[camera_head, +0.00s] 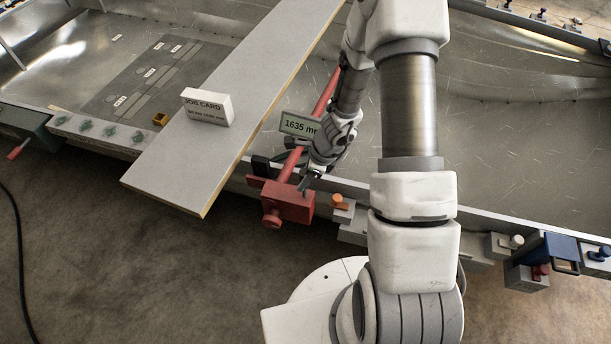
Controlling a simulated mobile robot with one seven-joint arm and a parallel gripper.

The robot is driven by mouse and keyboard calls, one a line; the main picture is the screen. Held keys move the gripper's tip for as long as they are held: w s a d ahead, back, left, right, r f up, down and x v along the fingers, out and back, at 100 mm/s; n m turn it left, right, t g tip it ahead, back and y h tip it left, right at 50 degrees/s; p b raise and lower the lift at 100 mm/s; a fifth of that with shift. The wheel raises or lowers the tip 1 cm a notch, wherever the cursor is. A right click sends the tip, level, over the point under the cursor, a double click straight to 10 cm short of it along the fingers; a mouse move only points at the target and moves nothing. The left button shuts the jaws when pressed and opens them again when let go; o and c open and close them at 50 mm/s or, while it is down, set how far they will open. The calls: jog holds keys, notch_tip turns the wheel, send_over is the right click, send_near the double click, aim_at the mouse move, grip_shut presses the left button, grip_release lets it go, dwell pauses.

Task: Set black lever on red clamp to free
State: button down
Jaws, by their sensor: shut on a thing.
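The red clamp has a red block (285,205) at the hull's near edge, with a round red knob low on its left. A red bar runs from the block up and away, partly behind my arm. My gripper (309,181) is just above the right side of the block, pointing down and left. It is shut on a small dark part there, which appears to be the black lever. The fingers and wrist cover most of the lever, so its exact angle cannot be told.
A display reading 1635 mm (300,124) stands beside my wrist. A grey board (225,120) carrying a white job card (207,107) slants across the hull to the left. An orange knob (339,201) and a blue clamp (560,252) are on the near rim.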

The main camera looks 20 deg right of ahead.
dwell(0.3)
jog(key=c, duration=0.6)
grip_release()
jog(key=p+v, duration=0.5)
jog(key=v, duration=1.2)
jog(key=shift+d+r, duration=0.1)
jog(key=shift+r, duration=0.05)
